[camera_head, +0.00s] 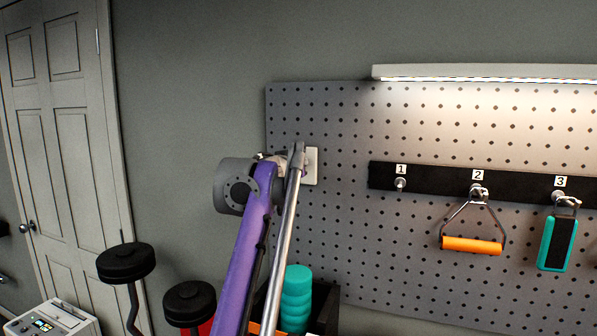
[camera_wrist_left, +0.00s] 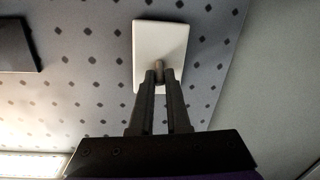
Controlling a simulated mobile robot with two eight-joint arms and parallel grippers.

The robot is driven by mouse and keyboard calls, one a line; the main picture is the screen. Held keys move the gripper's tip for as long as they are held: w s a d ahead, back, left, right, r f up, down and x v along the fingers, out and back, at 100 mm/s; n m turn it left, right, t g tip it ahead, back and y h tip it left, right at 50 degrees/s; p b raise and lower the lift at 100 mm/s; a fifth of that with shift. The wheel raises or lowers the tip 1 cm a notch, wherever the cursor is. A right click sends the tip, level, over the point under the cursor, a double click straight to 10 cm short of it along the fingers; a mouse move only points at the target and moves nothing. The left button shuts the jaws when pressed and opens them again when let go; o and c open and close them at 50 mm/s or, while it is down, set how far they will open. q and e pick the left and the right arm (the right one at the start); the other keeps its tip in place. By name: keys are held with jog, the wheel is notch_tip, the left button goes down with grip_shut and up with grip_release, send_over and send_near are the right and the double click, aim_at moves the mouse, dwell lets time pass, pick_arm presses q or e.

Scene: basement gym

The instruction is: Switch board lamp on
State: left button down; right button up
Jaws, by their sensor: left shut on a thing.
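The board lamp (camera_head: 485,73) is a long bar above the pegboard. It is lit and brightens the board below it; its glow also shows at the lower left of the left wrist view (camera_wrist_left: 32,164). A white switch plate (camera_head: 313,168) sits at the board's left side, partly hidden by my arm. In the left wrist view the plate (camera_wrist_left: 160,38) has a small metal toggle (camera_wrist_left: 159,66). My left gripper (camera_wrist_left: 160,77) has its fingers close together around the toggle, shut on it. In the head view my left arm hides the fingertips. My right gripper is not in view.
The pegboard (camera_head: 345,240) carries a black numbered rail (camera_head: 435,179) with an orange-handled grip (camera_head: 471,246) and a teal-and-black item (camera_head: 557,243). A teal roller (camera_head: 296,300) stands below. A white door (camera_head: 70,140) is at left, near black-topped posts (camera_head: 126,262).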

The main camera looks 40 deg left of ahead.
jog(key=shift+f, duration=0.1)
pick_arm(q)
jog(key=c, duration=0.9)
grip_release()
jog(key=shift+s, duration=0.1)
jog(key=b+v, duration=0.2)
jog(key=v, duration=0.8)
jog(key=shift+s+d+r, duration=0.1)
jog(key=shift+s+d, duration=0.05)
jog(key=shift+s, duration=0.2)
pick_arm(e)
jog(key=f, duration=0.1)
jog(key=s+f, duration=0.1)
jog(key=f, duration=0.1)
